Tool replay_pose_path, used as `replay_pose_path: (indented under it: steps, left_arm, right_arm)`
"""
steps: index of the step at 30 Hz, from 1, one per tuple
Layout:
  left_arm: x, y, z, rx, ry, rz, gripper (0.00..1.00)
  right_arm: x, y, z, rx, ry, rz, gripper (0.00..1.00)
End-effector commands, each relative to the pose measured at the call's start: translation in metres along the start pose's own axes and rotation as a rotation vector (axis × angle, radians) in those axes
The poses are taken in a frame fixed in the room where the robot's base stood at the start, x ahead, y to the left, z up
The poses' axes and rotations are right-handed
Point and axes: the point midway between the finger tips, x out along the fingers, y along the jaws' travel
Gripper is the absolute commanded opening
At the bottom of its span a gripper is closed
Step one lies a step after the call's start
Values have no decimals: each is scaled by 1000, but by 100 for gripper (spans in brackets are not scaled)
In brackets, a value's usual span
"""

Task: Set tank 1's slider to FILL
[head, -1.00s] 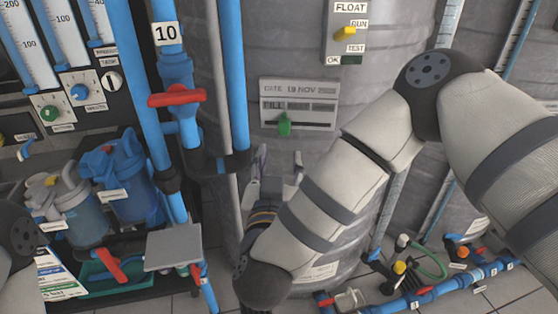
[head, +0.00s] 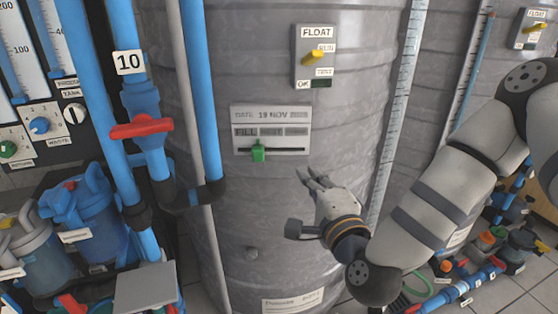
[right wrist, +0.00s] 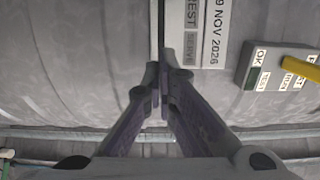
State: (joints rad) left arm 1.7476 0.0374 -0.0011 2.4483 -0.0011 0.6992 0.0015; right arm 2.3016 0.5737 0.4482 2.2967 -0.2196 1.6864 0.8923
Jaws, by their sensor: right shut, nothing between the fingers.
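A pale panel (head: 298,116) on the grey tank (head: 255,215) carries a date, 19 NOV, and a row of labels starting with FILL at its left. The green slider knob (head: 258,151) sits at the left part of the slot, below the right end of the FILL label. My right gripper (head: 313,176) is shut and empty, to the right of the knob and lower, apart from it. In the right wrist view its fingertips (right wrist: 161,78) are together beside the panel (right wrist: 214,35); the green knob does not show there. My left gripper is not in view.
A FLOAT switch box (head: 312,56) with a yellow lever is above the panel. Blue pipes with a red valve handle (head: 141,128) stand close on the left. Filter housings (head: 85,215) are lower left. More pipes and valves (head: 460,290) lie at lower right.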

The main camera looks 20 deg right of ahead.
Motion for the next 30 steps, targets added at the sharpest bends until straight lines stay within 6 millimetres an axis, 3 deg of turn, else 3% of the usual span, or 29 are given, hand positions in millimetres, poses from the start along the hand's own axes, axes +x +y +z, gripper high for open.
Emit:
replay_pose_path:
  steps: [10, 12, 18, 30]
  left_arm:
    - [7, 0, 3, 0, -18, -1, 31]
    - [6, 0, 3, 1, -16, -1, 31]
    - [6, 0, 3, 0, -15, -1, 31]
    - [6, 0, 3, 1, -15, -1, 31]
  right_arm:
    - [74, 1, 4, -4, -1, 1, 0]
    - [75, 1, 18, -4, -4, 1, 0]
    - [80, 0, 37, -3, 0, 1, 0]
    - [80, 1, 40, -3, 1, 1, 0]
